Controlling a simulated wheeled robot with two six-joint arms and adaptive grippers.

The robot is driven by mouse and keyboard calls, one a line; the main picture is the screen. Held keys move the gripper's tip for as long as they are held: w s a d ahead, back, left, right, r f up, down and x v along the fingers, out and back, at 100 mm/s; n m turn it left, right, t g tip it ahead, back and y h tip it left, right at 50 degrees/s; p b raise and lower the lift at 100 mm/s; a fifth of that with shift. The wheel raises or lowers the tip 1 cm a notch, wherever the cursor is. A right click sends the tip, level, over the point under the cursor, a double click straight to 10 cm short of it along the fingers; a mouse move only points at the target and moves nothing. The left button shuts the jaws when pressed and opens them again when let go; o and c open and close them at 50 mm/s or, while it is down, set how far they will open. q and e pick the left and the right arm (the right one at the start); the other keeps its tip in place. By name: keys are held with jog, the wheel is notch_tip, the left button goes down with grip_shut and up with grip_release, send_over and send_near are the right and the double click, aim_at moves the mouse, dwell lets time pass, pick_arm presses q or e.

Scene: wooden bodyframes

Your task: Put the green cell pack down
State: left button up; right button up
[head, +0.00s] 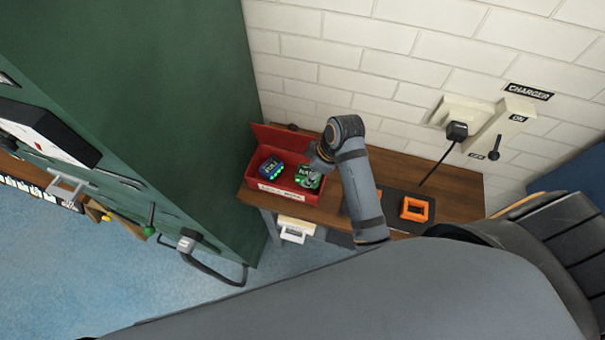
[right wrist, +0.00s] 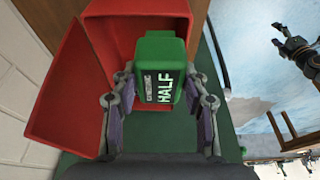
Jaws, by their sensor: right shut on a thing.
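The green cell pack (head: 307,178) has a "HALF" label, which reads clearly in the right wrist view (right wrist: 160,75). My right gripper (head: 316,168) is shut on it, with a finger on each side in the right wrist view (right wrist: 160,95). The pack is at the right part of the open red box (head: 284,194); I cannot tell whether it touches the bottom. A blue cell pack (head: 271,167) sits in the left part of the box. A dark jointed gripper, perhaps my left one (right wrist: 292,47), shows small at the right wrist view's upper right; its jaws are unclear.
The box stands on a wooden table (head: 455,203) against a white brick wall. An orange square frame (head: 415,209) lies on a dark mat right of my arm. A charger plug with a cable (head: 457,130) is on the wall. A green cabinet (head: 150,90) stands close on the left.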

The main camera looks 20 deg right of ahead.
aim_at(307, 171)
jog(key=w+f, duration=0.1)
jog(key=f, duration=0.1)
jog(key=w+f, duration=0.1)
jog(key=shift+w+d+f, duration=0.1)
jog(key=shift+w+f, duration=0.2)
jog(key=shift+f, duration=0.05)
jog(key=shift+w+f, duration=0.4)
jog(key=shift+f, duration=0.05)
notch_tip(307, 171, down, 3)
jog(key=shift+w+f, duration=0.1)
pick_arm(q)
jog(key=shift+d+r, duration=0.1)
jog(key=shift+d, duration=0.35)
pick_arm(e)
jog(key=shift+f, duration=0.15)
jog(key=o, duration=1)
pick_arm(q)
jog(key=shift+a, duration=0.2)
